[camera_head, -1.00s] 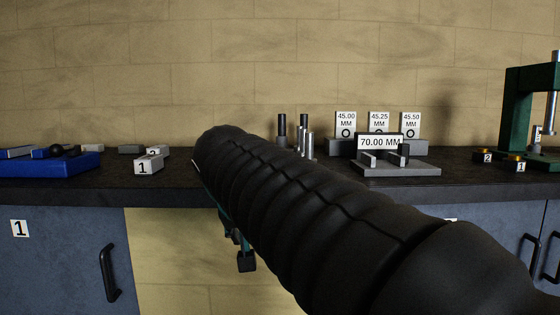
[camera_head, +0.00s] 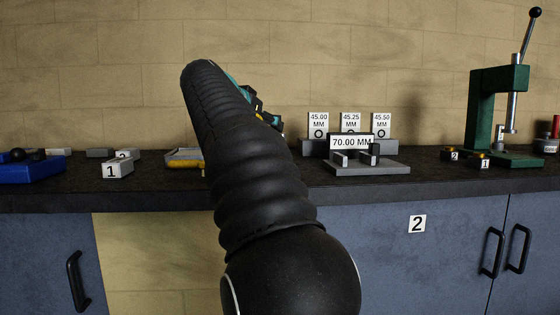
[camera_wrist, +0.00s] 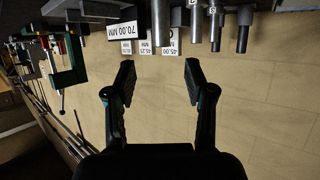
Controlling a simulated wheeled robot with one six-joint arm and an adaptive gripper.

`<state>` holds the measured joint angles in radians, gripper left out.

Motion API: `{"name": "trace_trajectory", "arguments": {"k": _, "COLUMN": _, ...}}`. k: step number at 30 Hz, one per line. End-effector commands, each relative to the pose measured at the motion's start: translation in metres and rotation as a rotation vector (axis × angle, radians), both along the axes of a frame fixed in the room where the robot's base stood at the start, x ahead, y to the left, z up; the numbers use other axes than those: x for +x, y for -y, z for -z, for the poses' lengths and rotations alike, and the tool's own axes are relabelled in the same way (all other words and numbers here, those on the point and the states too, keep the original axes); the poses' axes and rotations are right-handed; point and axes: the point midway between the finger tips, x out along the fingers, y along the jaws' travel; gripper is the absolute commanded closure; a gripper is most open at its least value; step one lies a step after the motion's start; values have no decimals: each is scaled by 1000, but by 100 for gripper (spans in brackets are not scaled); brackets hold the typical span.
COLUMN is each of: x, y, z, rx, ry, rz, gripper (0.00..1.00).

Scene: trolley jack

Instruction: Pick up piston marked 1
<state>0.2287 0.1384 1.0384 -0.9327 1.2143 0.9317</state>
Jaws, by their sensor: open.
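In the wrist view, which is upside down, several grey metal cylinders, likely the pistons (camera_wrist: 195,28), hang from the top edge. Two carry small labels that are too small to read surely, so I cannot tell which is marked 1. My gripper (camera_wrist: 160,78) is open and empty, its two black fingers apart from the cylinders. In the head view, my gripper (camera_head: 262,112) shows partly behind my arm, above the bench. The cylinders are hidden behind my arm there.
The bench (camera_head: 445,182) holds a 70.00 MM stand (camera_head: 370,168), gauge plates (camera_head: 350,125) behind it and a green press (camera_head: 484,110) at the right. A grey block marked 1 (camera_head: 118,170) and a blue tray (camera_head: 30,174) are at the left.

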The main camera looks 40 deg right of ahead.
Motion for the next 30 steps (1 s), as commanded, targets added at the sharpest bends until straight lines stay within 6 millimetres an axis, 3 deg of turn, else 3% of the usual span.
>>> {"name": "trace_trajectory", "arguments": {"k": 6, "x": 12, "y": 29, "z": 13, "rx": 0, "ry": -2, "rz": 1, "gripper": 46}}
{"name": "trace_trajectory", "arguments": {"k": 16, "x": 19, "y": 43, "z": 22, "rx": 1, "ry": -2, "rz": -2, "gripper": 46}}
{"name": "trace_trajectory", "arguments": {"k": 25, "x": 33, "y": 75, "z": 40, "rx": 2, "ry": -3, "rz": -1, "gripper": 46}}
{"name": "trace_trajectory", "arguments": {"k": 30, "x": 35, "y": 77, "z": 41, "rx": 1, "ry": 0, "rz": -3, "gripper": 46}}
